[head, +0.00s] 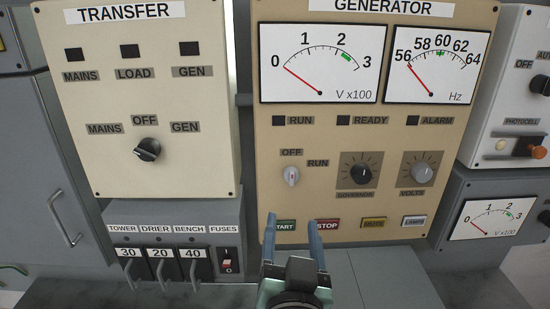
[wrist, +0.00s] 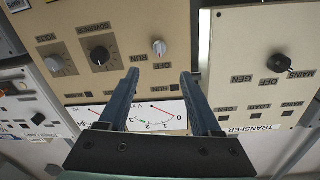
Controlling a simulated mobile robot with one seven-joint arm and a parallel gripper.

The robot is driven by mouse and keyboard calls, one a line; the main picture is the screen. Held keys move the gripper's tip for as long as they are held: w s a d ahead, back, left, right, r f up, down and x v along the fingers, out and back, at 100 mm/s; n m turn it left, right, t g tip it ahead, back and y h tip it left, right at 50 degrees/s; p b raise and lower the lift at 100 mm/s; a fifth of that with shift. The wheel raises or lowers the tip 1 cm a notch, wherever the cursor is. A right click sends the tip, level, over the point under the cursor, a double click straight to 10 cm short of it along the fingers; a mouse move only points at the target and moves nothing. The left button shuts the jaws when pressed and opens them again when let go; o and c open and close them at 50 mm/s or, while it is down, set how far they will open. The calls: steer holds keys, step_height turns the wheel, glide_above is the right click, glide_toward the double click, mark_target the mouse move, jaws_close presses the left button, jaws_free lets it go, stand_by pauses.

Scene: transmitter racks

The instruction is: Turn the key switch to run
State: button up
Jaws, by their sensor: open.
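The key switch (head: 291,175) is a small pale knob on the beige GENERATOR panel (head: 447,135). Its OFF label is above it and its RUN label to the upper right. The key stands nearly upright, toward OFF. My gripper (head: 292,220) is open and empty, below the key in the head view, with its fingertips near the START and STOP buttons. In the wrist view the picture is upside down; the key (wrist: 159,47) shows just beyond the gap between the fingertips (wrist: 160,73), with nothing between them.
The governor knob (head: 360,174) and volts knob (head: 421,173) are right of the key. START (head: 285,226) and STOP (head: 327,225) buttons lie below. The TRANSFER panel (head: 195,110) with its black selector (head: 147,149) is at left. RUN, READY and ALARM lamps look dark.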

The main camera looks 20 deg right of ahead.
mark_target(292, 181)
steer(key=p+x, duration=0.4)
steer(key=x, duration=0.7)
steer(key=shift+w, duration=0.2)
steer(key=shift+w+d, duration=0.3)
steer(key=shift+w, duration=0.35)
jaws_close()
